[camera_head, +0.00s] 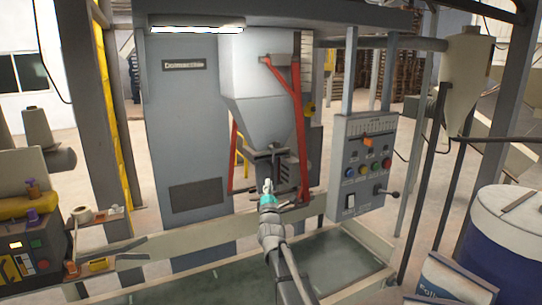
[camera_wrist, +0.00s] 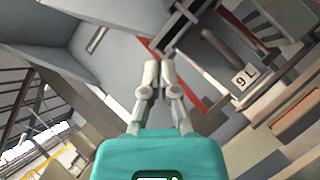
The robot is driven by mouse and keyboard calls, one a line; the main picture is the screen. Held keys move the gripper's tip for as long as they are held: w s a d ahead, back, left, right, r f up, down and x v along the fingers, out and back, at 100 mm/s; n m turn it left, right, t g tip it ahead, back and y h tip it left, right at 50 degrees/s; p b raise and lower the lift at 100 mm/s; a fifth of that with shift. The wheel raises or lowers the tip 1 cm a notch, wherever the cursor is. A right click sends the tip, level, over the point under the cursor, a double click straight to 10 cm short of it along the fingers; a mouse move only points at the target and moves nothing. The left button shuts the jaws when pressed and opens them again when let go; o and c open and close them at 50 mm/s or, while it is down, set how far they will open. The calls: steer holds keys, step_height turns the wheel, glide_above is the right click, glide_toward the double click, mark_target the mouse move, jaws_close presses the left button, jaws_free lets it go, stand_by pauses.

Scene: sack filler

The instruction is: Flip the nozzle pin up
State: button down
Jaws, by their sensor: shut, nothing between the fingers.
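The nozzle assembly (camera_head: 286,170) sits under the grey hopper (camera_head: 258,80) of the filler, at the middle of the head view. It is dark and small there, and my gripper partly covers it. I cannot tell for sure which part is the nozzle pin. My gripper (camera_head: 268,185) points at the nozzle area from the front. Its fingers are shut and empty in the wrist view (camera_wrist: 160,68), just left of the dark frame; contact is unclear.
Red braces (camera_head: 296,130) flank the hopper. A control panel (camera_head: 362,165) with buttons and a lever stands to the right. A blue-and-white drum (camera_head: 515,240) stands at the right, and a machine with a yellow top at the left.

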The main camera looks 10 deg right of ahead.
mark_target(274, 144)
stand_by(0.3)
steer(key=s+d+r+p+x, duration=0.1)
steer(key=d+p+x, duration=0.1)
steer(key=p+x, duration=0.5)
steer(key=shift+p+x, duration=0.35)
steer(key=shift+x, duration=2.65)
steer(key=shift+d+r, duration=0.1)
steer(key=shift+r, duration=0.05)
steer(key=shift+s, duration=0.1)
step_height(274, 144, up, 4)
steer(key=p, duration=0.4)
steer(key=shift+f, duration=0.3)
